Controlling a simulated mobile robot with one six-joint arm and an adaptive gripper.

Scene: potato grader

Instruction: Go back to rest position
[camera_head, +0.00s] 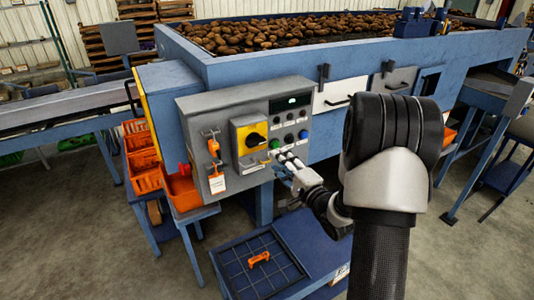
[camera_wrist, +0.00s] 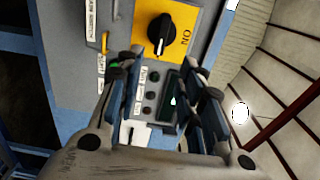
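My gripper (camera_head: 284,160) is in front of the lower part of the grey control box (camera_head: 225,103), close to its buttons. The wrist view shows my gripper (camera_wrist: 162,72) with its two fingers apart and nothing held between them. Through the gap I see the panel's buttons and labels. A black rotary switch (camera_head: 256,140) sits on a yellow plate, left of and above my fingers; it also shows in the wrist view (camera_wrist: 160,34). I cannot tell whether a fingertip touches the panel. My arm stretches forward from the lower right of the head view.
An orange padlock and tag (camera_head: 214,149) hang on the box. Below are an orange bin (camera_head: 184,190) and a blue tray (camera_head: 238,268) holding an orange item (camera_head: 260,257). The blue grader (camera_head: 225,71), loaded with potatoes (camera_head: 290,30), stands behind. Open floor lies at the lower left.

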